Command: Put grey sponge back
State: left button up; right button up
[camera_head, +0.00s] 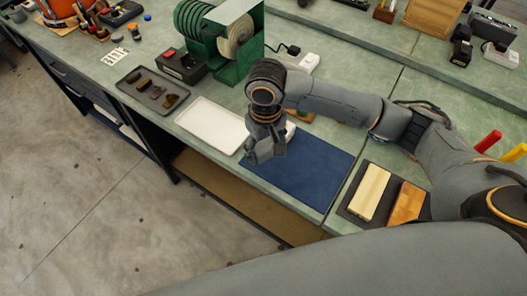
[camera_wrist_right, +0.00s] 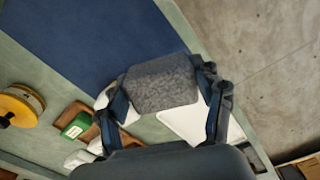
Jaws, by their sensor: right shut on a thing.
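The grey sponge (camera_wrist_right: 162,86) sits between the two fingers of my right gripper in the right wrist view. My right gripper (camera_head: 260,155) is shut on it, seen in the head view over the left end of the blue mat (camera_head: 310,165), beside the white tray (camera_head: 208,127). In the head view the gripper and wrist mostly hide the sponge. The blue mat (camera_wrist_right: 95,35) and part of the white tray (camera_wrist_right: 190,125) lie below in the wrist view. A small wooden holder (camera_wrist_right: 97,110) with a green block (camera_wrist_right: 76,126) shows there too. My left gripper is not in view.
A dark tray (camera_head: 128,84) with several small pieces lies left of the white tray. A green machine (camera_head: 245,60) stands behind. Right of the mat, pale (camera_head: 370,192) and orange-brown (camera_head: 407,203) blocks lie on a dark base. The bench's front edge is close to the gripper.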

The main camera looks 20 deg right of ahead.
aim_at(264, 153)
jog(key=shift+w+f, duration=0.5)
jog(key=shift+f, duration=0.15)
jog(key=f, duration=0.3)
jog(key=shift+w+p, duration=0.2)
jog(key=shift+p, duration=0.15)
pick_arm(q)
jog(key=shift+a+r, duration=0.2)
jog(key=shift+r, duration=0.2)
pick_arm(e)
jog(key=shift+f, duration=0.3)
jog(key=shift+f, duration=0.1)
jog(key=o, duration=0.8)
jog(key=shift+o, duration=0.2)
notch_tip(264, 153, up, 12)
jog(key=shift+r+b, duration=0.15)
jog(key=shift+b, duration=0.3)
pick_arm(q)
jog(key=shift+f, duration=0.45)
